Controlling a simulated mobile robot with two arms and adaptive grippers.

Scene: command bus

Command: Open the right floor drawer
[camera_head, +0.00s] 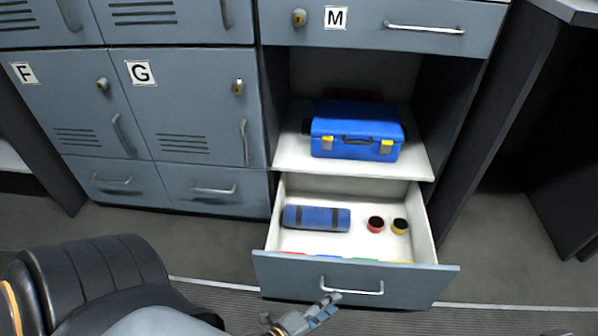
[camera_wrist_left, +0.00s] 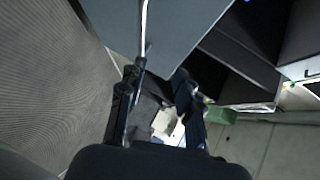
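The right floor drawer (camera_head: 357,282) is pulled out under the open shelf, with its white inside showing. It holds a blue roll with dark straps (camera_head: 316,218), a red-sided round item (camera_head: 375,224), a yellow-sided round item (camera_head: 399,226) and colored items partly hidden behind the front. Its metal handle (camera_head: 352,291) is on the drawer front. My left gripper (camera_head: 328,303) is at the handle's left end. In the left wrist view the gripper (camera_wrist_left: 160,78) has its fingers apart, with the handle bar (camera_wrist_left: 144,28) by the left fingertip. Contact is unclear. My right gripper is not in view.
A blue case (camera_head: 356,130) stands on the shelf above. Lockers marked F and G (camera_head: 190,120) are on the left, with two shut lower drawers (camera_head: 213,190). A black padded seat (camera_head: 95,275) is at lower left. Floor shows right of the drawer.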

